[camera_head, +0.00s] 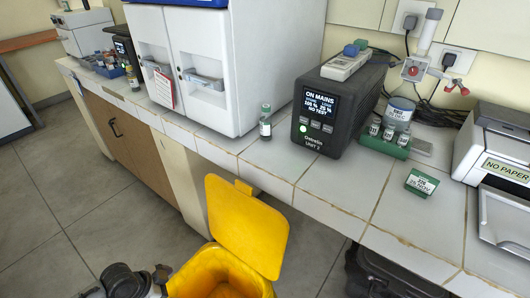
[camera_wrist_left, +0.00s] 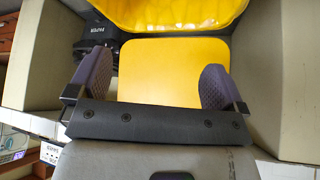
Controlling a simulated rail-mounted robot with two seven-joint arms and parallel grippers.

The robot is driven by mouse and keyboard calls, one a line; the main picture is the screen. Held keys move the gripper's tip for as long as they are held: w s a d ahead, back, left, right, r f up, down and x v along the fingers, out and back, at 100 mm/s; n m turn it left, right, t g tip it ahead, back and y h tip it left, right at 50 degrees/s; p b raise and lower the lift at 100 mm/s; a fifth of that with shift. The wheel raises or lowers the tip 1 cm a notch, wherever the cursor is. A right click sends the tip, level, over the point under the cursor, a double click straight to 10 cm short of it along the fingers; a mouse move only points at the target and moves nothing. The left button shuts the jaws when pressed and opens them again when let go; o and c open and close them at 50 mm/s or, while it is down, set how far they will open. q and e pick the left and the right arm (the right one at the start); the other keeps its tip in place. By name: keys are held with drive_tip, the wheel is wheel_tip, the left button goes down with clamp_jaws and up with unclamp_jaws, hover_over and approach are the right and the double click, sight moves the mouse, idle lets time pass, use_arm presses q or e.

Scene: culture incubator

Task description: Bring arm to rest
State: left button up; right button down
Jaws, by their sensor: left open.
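My left gripper (camera_wrist_left: 153,82) is open in the left wrist view. Its two purple-grey ridged fingers stand wide apart with nothing between them. Beyond them are the yellow lid (camera_wrist_left: 165,75) and the yellow bin (camera_wrist_left: 172,15). In the head view, a dark part of my arm shows at the bottom left, beside the yellow bin (camera_head: 215,272) with its raised lid (camera_head: 247,228). The left fingers cannot be made out there. My right gripper is in neither view.
The tiled counter (camera_head: 375,215) holds a white incubator cabinet (camera_head: 215,60), a small vial (camera_head: 265,122), a black power unit (camera_head: 335,110), a green rack (camera_head: 385,140) and a printer (camera_head: 500,150). A dark object (camera_head: 385,278) stands below the counter. Floor (camera_head: 70,215) at left is clear.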

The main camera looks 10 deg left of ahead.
use_arm(q)
drive_tip(key=s+d+r+n+t+y+p, duration=0.3)
drive_tip(key=r+y+p, duration=0.35)
drive_tip(key=r, duration=0.65)
drive_tip(key=s+d+r+n+g+h+p, duration=0.1)
drive_tip(key=s+d+r+n+g+p, duration=0.1)
drive_tip(key=s+d+r+p, duration=0.45)
drive_tip(key=s+d+r+n+g+h+p, duration=0.15)
drive_tip(key=s+d+r+p, duration=0.25)
drive_tip(key=s+p, duration=0.55)
wheel_tip(320, 180, up, 37)
drive_tip(key=p, duration=3.7)
drive_tip(key=shift+s+n+y, duration=0.3)
drive_tip(key=shift+s+n, duration=0.05)
